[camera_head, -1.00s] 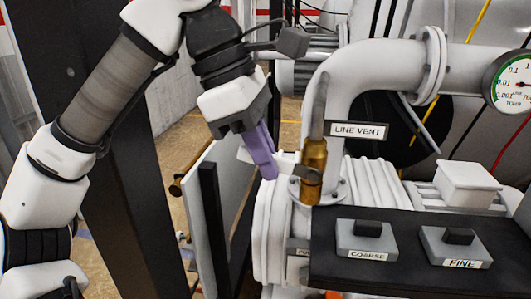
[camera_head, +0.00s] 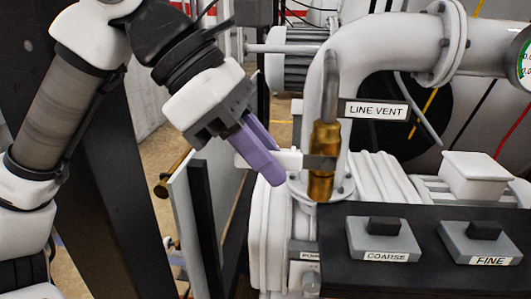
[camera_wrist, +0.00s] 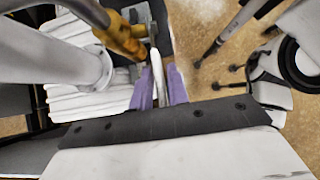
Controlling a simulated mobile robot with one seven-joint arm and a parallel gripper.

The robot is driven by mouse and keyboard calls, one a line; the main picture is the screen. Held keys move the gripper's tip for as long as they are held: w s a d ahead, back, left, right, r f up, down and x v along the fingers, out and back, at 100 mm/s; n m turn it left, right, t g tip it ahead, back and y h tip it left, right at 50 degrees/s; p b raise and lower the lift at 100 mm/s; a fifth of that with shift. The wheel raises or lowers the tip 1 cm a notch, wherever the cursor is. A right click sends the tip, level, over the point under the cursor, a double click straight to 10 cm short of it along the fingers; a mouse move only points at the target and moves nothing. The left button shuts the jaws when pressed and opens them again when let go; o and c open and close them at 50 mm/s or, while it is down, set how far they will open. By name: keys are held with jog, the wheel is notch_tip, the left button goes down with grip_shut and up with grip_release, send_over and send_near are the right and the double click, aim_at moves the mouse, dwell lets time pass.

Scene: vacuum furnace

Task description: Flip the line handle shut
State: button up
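The line vent valve has a brass body (camera_head: 323,165) on the pipe, left of the LINE VENT label (camera_head: 376,111). A grey tapered piece stands upright above it. A pale handle bar (camera_head: 289,159) sticks out left from a grey bracket on the valve, roughly level. My gripper (camera_head: 265,158), with purple fingers, reaches down from the upper left to this bar. In the wrist view the bar (camera_wrist: 158,75) runs between the two fingers, with the brass body (camera_wrist: 122,38) beyond. The near finger hides part of the bar. Whether the fingers press on it is unclear.
A black shelf with the COARSE box (camera_head: 383,240) and the FINE box (camera_head: 480,243) is below right. A large white pipe (camera_head: 390,42) curves behind the valve. An open panel with a dark edge (camera_head: 205,220) stands below my gripper.

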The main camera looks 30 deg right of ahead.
jog(key=shift+o, duration=1.1)
jog(key=v, duration=0.7)
jog(key=shift+r+b, duration=0.2)
jog(key=shift+b, duration=0.15)
jog(key=shift+a, duration=0.15)
